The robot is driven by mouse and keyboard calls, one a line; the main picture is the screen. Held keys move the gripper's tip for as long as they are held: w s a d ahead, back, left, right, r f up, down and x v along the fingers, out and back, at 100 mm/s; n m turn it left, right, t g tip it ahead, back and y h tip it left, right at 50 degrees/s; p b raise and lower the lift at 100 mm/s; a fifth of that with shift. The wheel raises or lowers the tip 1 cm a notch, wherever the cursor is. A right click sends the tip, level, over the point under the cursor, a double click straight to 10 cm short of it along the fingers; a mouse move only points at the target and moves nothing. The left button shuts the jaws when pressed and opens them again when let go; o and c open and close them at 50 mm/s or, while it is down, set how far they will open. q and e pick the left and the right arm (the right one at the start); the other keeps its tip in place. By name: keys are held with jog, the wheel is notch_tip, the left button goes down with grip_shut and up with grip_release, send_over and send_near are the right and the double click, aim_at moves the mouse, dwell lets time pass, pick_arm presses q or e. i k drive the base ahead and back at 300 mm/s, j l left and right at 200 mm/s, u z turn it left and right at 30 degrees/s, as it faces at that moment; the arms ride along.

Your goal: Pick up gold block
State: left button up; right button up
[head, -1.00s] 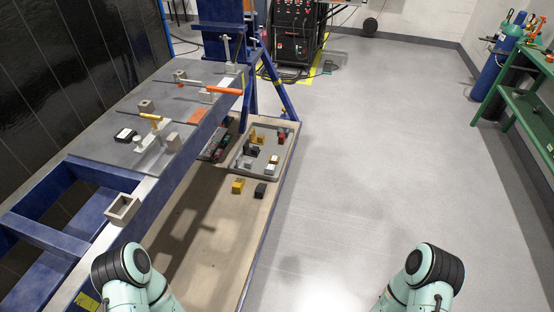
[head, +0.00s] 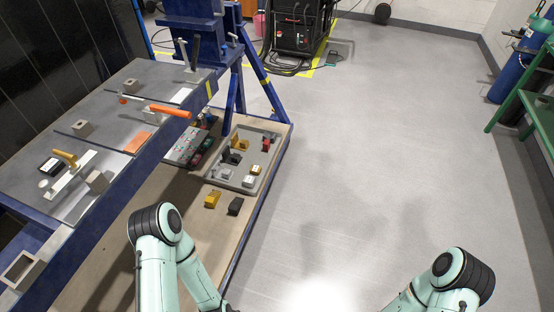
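A gold block (head: 212,200) sits on the low wooden shelf, in front of the grey tray (head: 208,180). A black block (head: 235,206) stands just to its right, with a small gap between them. More gold or yellow pieces (head: 240,144) are in the tray, among dark, red and light blocks. My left arm comes up at the bottom, left of centre, and its upper part is nearer to me than the gold block. My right arm is at the bottom right. Both grippers are below the picture edge, so their fingers are hidden.
The blue-framed workbench (head: 120,190) with a grey top stands left, above the shelf (head: 190,232). It carries clamps and an orange-handled tool (head: 170,110). A welding machine (head: 297,35) is at the back. A green rack (head: 535,105) is at the right. The floor between is clear.

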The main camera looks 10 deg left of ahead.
aim_at(254, 170)
jog(key=i+l, duration=0.1)
jog(key=i, duration=0.4)
jog(key=i+l, duration=0.15)
jog(key=i, duration=0.35)
jog(key=i+l, duration=0.1)
jog(key=i, duration=0.4)
jog(key=i+l+u, duration=0.1)
jog(key=i+u, duration=0.15)
jog(key=u, duration=0.2)
jog(key=i+l+u, duration=0.15)
jog(key=u, duration=0.3)
jog(key=i+l+u, duration=0.3)
jog(key=u, duration=0.15)
jog(key=i+l+u, duration=0.15)
jog(key=u, duration=0.35)
jog(key=i+l+u, duration=0.1)
jog(key=u, duration=0.35)
jog(key=l+u, duration=0.3)
jog(key=u, duration=0.2)
jog(key=i+l+u, duration=0.1)
jog(key=l+u, duration=0.15)
jog(key=u, duration=0.15)
jog(key=l+u, duration=0.6)
jog(key=u, duration=0.2)
jog(key=l+u, duration=0.4)
jog(key=i+j, duration=0.05)
jog(key=j, duration=0.05)
